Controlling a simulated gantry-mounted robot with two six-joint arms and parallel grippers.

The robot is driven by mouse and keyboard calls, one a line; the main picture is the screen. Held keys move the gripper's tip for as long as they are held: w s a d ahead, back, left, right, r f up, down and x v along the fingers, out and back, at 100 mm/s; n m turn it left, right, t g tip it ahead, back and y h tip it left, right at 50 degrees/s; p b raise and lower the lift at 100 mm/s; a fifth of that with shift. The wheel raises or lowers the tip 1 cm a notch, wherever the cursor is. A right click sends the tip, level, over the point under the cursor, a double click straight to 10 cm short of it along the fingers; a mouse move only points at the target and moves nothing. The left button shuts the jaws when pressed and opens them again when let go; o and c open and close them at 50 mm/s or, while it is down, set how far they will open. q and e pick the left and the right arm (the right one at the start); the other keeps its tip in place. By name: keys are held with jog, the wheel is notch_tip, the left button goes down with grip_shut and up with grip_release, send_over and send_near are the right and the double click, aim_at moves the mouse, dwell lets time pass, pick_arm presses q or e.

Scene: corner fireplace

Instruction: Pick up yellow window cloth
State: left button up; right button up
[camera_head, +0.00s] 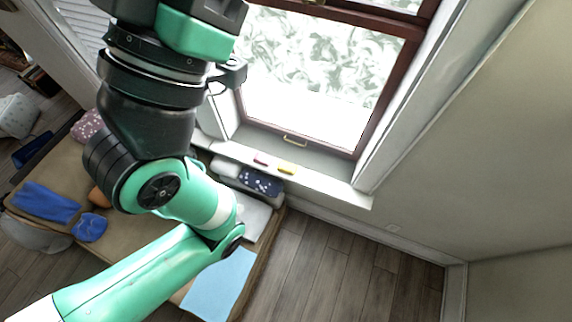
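A small yellow cloth (286,169) lies on the white window sill (325,186), below the window's lower frame. It looks like a flat, narrow strip from here. My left arm comes in from the lower left, bends, and runs up out of the top of the picture. Its wrist part is at the upper left, well above and left of the yellow cloth. The fingers of my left gripper are not visible. My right arm and gripper are not in the picture.
A small pink item (261,159) lies on the sill just left of the yellow cloth. The dark red window frame (300,143) rises behind. Below is a brown bench (62,172) with blue cloths and a dark patterned cushion (262,182). The wooden floor (340,270) at right is clear.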

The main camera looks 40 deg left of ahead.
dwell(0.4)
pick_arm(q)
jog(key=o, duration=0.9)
